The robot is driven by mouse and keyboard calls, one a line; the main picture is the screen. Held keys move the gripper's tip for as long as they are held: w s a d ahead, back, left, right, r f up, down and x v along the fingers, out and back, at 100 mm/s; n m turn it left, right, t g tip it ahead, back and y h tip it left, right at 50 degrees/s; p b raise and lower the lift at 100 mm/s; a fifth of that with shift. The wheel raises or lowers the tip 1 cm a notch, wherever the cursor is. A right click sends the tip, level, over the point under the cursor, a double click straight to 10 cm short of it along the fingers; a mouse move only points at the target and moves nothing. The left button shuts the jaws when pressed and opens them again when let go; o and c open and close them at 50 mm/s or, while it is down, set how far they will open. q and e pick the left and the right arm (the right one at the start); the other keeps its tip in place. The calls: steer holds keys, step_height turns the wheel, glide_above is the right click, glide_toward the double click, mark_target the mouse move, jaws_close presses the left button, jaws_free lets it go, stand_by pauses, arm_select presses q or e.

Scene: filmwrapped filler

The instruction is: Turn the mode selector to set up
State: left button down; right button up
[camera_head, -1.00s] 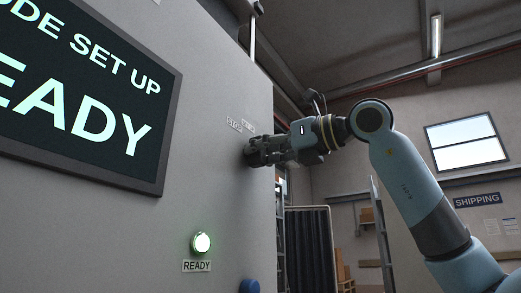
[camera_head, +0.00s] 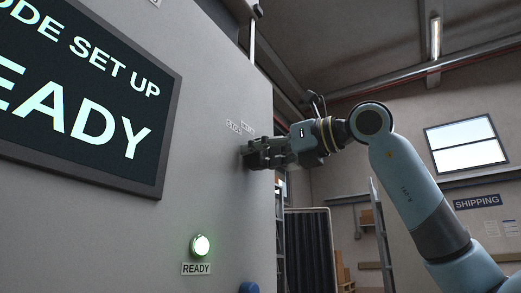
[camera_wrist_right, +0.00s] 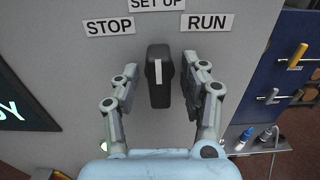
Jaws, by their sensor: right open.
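The mode selector (camera_wrist_right: 159,88) is a black knob with a white pointer line. In the right wrist view it stands upright, its line pointing up at the SET UP label (camera_wrist_right: 157,4). The STOP label (camera_wrist_right: 109,26) is to its left and the RUN label (camera_wrist_right: 207,22) to its right. My right gripper (camera_wrist_right: 160,92) is open, with one finger on each side of the knob and a gap showing on both sides. In the head view my right gripper (camera_head: 254,156) is at the panel and hides the knob. The screen (camera_head: 85,85) reads MODE SET UP, READY. My left gripper is out of view.
A lit green READY lamp (camera_head: 200,246) sits low on the grey panel (camera_head: 215,100). A blue knob (camera_head: 249,287) shows at the bottom edge. In the right wrist view, a blue tool board (camera_wrist_right: 290,75) hangs at the right, above a small shelf with bottles.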

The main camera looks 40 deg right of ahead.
mark_target(248, 116)
step_height(248, 116, up, 10)
steer(key=shift+f, duration=0.1)
stand_by(0.4)
stand_by(0.5)
